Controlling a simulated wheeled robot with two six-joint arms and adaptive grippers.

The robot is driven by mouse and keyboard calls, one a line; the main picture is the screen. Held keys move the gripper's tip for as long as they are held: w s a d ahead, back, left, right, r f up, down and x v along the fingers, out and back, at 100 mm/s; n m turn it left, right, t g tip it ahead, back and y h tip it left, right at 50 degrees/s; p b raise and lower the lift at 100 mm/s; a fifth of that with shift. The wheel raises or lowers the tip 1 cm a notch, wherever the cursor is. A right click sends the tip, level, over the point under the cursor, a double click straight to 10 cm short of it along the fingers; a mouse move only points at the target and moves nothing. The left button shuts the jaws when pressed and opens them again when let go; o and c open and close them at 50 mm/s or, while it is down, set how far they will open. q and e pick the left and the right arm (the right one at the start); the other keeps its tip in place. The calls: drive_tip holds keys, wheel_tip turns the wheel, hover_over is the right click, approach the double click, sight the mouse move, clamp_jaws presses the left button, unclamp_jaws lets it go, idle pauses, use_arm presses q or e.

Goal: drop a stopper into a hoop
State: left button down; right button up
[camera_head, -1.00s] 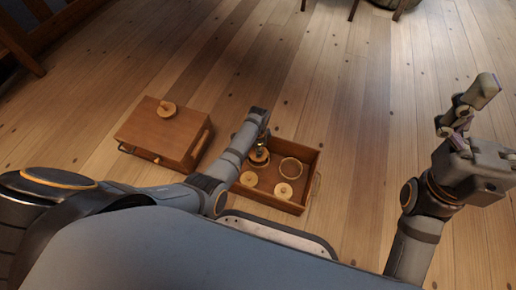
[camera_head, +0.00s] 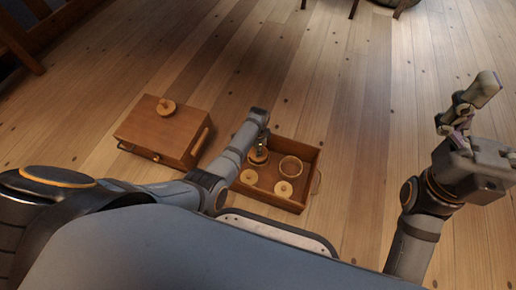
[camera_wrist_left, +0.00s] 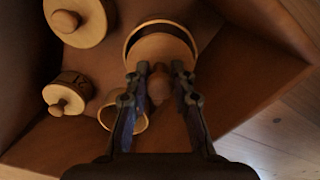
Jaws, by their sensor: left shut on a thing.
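My left gripper (camera_wrist_left: 157,75) is shut on the knob of a pale wooden stopper (camera_wrist_left: 158,88), over the open wooden tray. The stopper's disc lies against a wider round rim (camera_wrist_left: 128,42); I cannot tell whether it is seated inside or just above. In the head view my left gripper (camera_head: 261,143) is above this round piece (camera_head: 258,158), at the tray's far left. My right gripper (camera_head: 465,108) is raised at the right, away from the tray.
Two other knobbed stoppers (camera_head: 249,177) (camera_head: 283,189) stand in the tray (camera_head: 310,158); its walls are close around my left gripper. A closed wooden box (camera_head: 150,132) with a knobbed piece (camera_head: 166,106) on top stands left.

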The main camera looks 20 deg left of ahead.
use_arm(q)
drive_tip(key=shift+f, duration=0.15)
idle(0.7)
drive_tip(key=c, duration=1.1)
unclamp_jaws()
drive_tip(key=shift+o, duration=0.2)
drive_tip(key=o, duration=0.4)
drive_tip(key=shift+r+p, duration=0.8)
drive_tip(key=shift+p, duration=0.35)
